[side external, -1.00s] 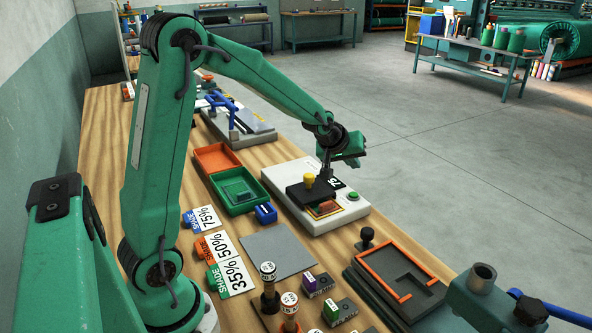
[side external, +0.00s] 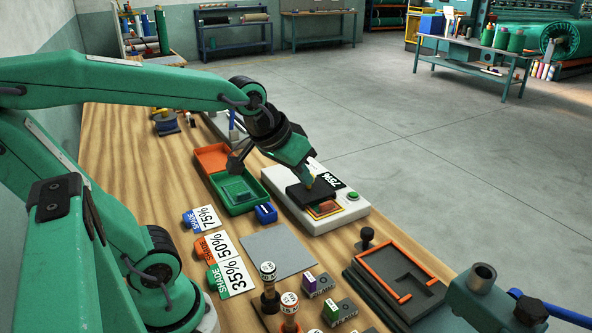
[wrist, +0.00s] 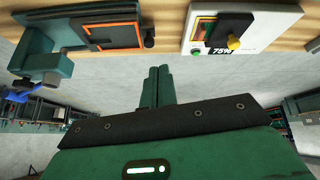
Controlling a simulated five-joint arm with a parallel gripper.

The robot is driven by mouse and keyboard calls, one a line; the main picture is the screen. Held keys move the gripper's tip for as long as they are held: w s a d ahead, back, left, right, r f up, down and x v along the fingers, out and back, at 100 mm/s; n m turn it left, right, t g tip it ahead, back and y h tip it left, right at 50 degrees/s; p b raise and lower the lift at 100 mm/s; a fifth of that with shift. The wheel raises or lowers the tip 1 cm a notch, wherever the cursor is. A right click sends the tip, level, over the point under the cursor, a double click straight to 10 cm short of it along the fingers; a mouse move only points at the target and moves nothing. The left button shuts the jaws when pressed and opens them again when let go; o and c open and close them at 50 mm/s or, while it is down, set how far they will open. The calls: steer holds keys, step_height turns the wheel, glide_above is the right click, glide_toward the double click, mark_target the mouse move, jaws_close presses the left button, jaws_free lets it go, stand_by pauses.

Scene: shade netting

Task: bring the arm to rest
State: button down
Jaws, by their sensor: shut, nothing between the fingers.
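My gripper (side external: 302,165) hangs at the end of my arm in the side view, angled down to the right, empty. It overlaps the white press unit (side external: 328,219) in the picture; whether it touches cannot be told there. The wrist view shows its two green fingers (wrist: 157,87) side by side and shut, with nothing between them. In that view the press's yellow knob (wrist: 234,42) stands clear of the fingers.
The wooden bench (side external: 135,150) holds an orange tray (side external: 211,158), a green tray (side external: 239,205), shade cards (side external: 230,275), a grey mat (side external: 280,252), several stamps, and a dark fixture with an orange-edged recess (side external: 389,283). Open floor (side external: 450,150) lies beyond the bench's right edge.

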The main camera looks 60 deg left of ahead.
steer(key=s+d+m, duration=0.1)
steer(key=s+m, duration=0.1)
steer(key=s, duration=0.5)
steer(key=shift+s+d+f+g, duration=0.3)
steer(key=shift+d+f+g, duration=0.05)
steer(key=shift+g, duration=0.05)
